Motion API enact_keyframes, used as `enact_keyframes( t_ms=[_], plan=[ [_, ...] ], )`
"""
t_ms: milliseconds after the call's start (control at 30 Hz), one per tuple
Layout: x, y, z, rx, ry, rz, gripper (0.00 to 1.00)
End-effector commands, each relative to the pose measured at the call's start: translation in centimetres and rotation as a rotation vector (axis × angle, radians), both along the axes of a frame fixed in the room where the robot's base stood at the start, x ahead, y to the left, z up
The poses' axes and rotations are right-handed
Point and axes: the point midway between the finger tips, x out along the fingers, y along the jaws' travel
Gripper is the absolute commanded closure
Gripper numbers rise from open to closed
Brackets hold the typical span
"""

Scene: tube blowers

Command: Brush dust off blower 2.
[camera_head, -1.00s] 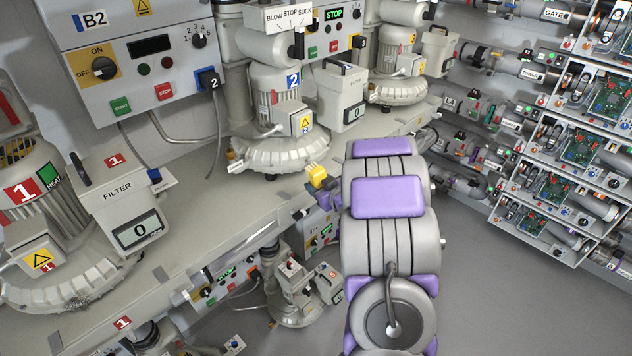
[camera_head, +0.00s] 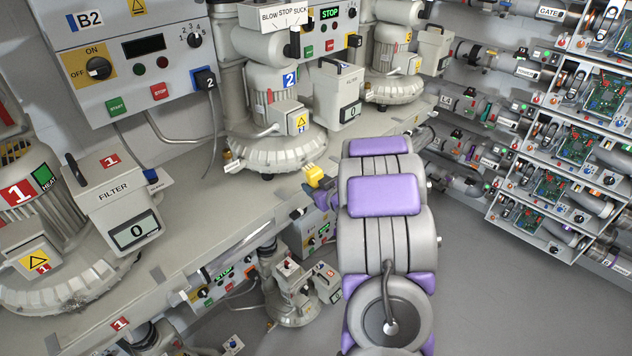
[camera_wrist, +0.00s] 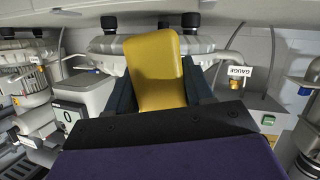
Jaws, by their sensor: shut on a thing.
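Blower 2 (camera_head: 274,95) stands on the grey bench, with a blue 2 label and a wide ribbed base (camera_head: 268,152). Any dust on it is too fine to make out. My gripper (camera_head: 322,188) is beside the bench edge, below and to the right of the base. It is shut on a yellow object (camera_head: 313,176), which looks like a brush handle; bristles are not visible. In the wrist view the yellow object (camera_wrist: 158,68) stands up between the dark fingers, in front of a grey ribbed body (camera_wrist: 105,43). I cannot tell whether it touches that body.
Blower 1 (camera_head: 45,185) and its filter box (camera_head: 118,205) stand at left. Blower 2's filter box (camera_head: 338,95) stands to its right, with another blower (camera_head: 392,60) behind. Control panel B2 (camera_head: 135,65) is on the wall. The floor at right is clear, before racks (camera_head: 570,150).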

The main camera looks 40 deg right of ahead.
Motion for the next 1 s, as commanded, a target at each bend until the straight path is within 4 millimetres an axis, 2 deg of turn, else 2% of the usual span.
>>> enact_keyframes(
  t_ms=[533,1000],
  plan=[
    [5.0,-0.6,-1.2,0.001,-0.001,-0.001,0.72],
    [5.5,-0.7,-1.3,0.001,-0.001,-0.001,0.72]
  ],
)
